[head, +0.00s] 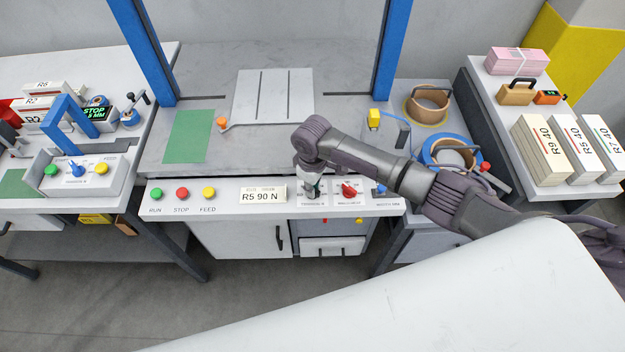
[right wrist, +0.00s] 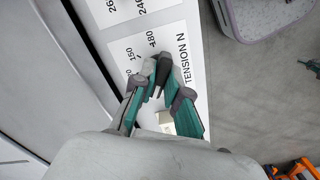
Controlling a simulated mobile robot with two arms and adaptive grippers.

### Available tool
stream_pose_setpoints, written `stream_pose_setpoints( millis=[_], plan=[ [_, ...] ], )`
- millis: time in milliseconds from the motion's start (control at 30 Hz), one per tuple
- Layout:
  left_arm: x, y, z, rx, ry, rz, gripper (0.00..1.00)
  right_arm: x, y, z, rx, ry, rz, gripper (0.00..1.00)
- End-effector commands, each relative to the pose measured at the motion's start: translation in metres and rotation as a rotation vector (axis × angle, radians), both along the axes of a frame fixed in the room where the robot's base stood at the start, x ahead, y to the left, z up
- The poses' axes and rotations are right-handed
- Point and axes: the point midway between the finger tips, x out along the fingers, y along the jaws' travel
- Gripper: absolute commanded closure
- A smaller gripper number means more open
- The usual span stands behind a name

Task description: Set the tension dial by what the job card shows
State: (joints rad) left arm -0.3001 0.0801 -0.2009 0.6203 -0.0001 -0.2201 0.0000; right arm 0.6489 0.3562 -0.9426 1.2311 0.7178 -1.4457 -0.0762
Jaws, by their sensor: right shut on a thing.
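The job card (head: 262,195) on the front panel reads "R5 90 N". The tension dial (right wrist: 162,70) sits to the right of the card, on a white scale plate lettered "TENSION N" (right wrist: 186,62). My right gripper (head: 312,191) reaches down onto the dial from above and hides most of it in the head view. In the right wrist view its green-sided fingers (right wrist: 160,92) are closed around the dark knob. Some scale numbers show beside the knob, partly covered by the fingers. The exact setting cannot be read. My left gripper is not in view.
A red-knobbed dial (head: 349,190) stands close to the right of my gripper. Green, red and yellow buttons (head: 182,194) line the panel's left part. Strap coils (head: 449,154) lie behind my right forearm. Labelled newspaper stacks (head: 578,149) stand on the right table.

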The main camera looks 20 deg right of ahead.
Motion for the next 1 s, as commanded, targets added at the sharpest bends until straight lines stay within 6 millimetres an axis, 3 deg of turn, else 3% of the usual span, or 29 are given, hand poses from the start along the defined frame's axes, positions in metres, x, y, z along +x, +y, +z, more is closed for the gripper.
stream_pose_setpoints(
  millis=[300,933,967,1000],
  plan=[
    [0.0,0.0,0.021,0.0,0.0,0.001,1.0,0.001,0.0,0.003,0.0,-0.001,-0.167,1.0],
    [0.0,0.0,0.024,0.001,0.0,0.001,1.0,0.002,0.0,0.001,0.001,-0.005,-0.219,1.0],
    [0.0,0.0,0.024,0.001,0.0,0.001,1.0,0.002,0.0,0.001,0.001,-0.005,-0.219,0.85],
    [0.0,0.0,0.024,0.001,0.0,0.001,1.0,0.002,0.0,0.001,0.001,-0.005,-0.219,0.78]
  ],
)
